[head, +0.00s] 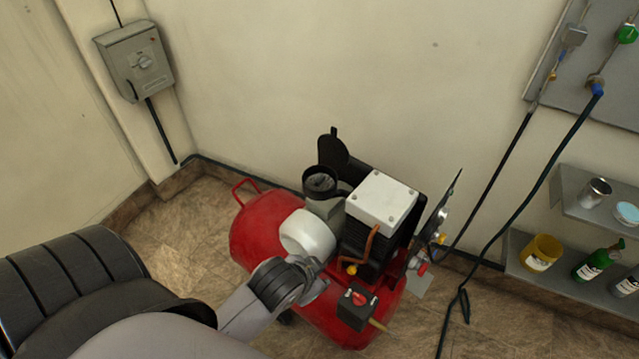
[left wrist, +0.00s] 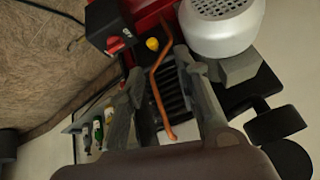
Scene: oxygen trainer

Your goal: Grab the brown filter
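I cannot make out a brown filter in either view. A round black housing (head: 320,180) stands open on top of the red compressor (head: 262,228), and a black round lid (head: 332,152) stands up behind it. Something greyish shows inside the housing, too small to tell. My left gripper (head: 314,268) is in front of the compressor, below the housing, its fingers mostly hidden by my wrist. In the left wrist view my left gripper (left wrist: 157,65) is open and empty, its two fingers apart in front of the copper pipe (left wrist: 158,88). My right gripper is not in view.
The compressor's white block (head: 382,201), white motor cover (head: 308,234) and black switch box (head: 357,306) are close to my gripper. Hoses hang by the wall.

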